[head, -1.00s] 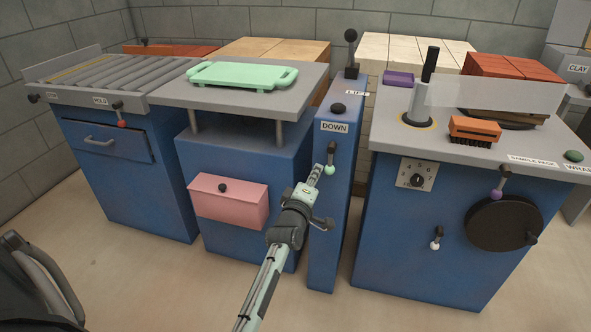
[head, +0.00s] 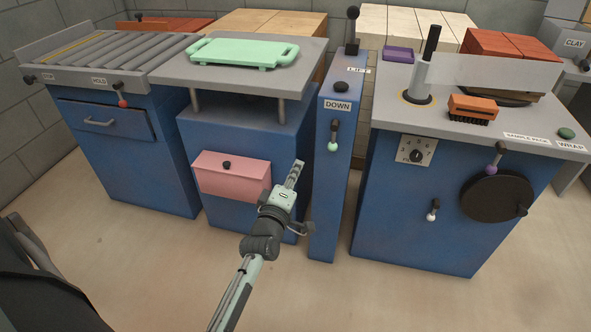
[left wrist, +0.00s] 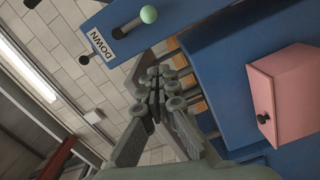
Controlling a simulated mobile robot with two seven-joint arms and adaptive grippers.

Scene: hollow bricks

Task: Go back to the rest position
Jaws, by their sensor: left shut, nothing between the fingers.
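My left gripper (head: 295,172) is in front of the blue lift cabinet (head: 235,135), just right of its pink box (head: 231,176) and left of the narrow blue post (head: 327,190). Its fingers are shut and empty, apart from the box and the post. The left wrist view shows the gripper (left wrist: 155,82) with fingertips together, the pink box (left wrist: 288,95) at right and the DOWN lever with its pale green knob (left wrist: 148,14) at top. My right gripper is not in view.
A mint-green tray (head: 242,52) lies on the lift's grey top. A roller table (head: 110,60) stands at left. At right is a cabinet (head: 440,200) with a black wheel (head: 497,197) and an orange brush (head: 473,109). The floor in front (head: 390,300) is clear.

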